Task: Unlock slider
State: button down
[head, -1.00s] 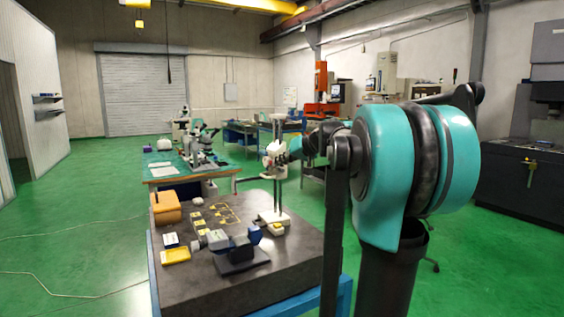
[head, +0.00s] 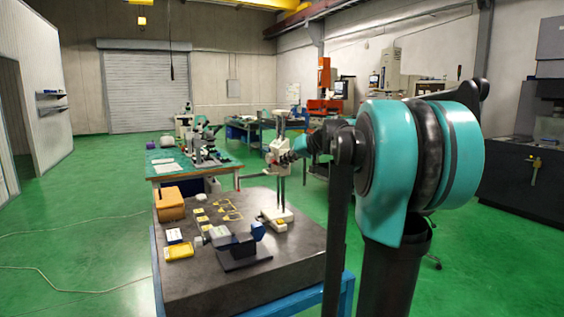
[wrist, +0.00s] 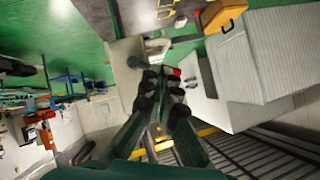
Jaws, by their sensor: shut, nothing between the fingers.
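A white height gauge stands on the dark stone table, with two thin upright columns and a pale base (head: 268,216). Its white slider (head: 274,153) sits partway up the columns, with a thin arm reaching left. My gripper (head: 288,158) is shut at the right side of the slider, very close to it in the head view; I cannot tell if they touch. In the wrist view, my gripper's dark fingers (wrist: 160,76) are together at the centre, with a pale part of the gauge (wrist: 157,46) just beyond and a small red piece (wrist: 174,73) beside the tips.
The stone table (head: 200,280) also bears an orange-brown box (head: 169,204), a yellow tray (head: 179,251), a blue-and-grey instrument (head: 237,243) and yellow-and-black parts (head: 228,209). A green-topped bench (head: 175,167) with microscopes stands behind. Green floor is open to the left.

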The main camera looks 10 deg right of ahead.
dwell(0.3)
jog(key=v, duration=1.2)
jog(key=shift+d, duration=0.1)
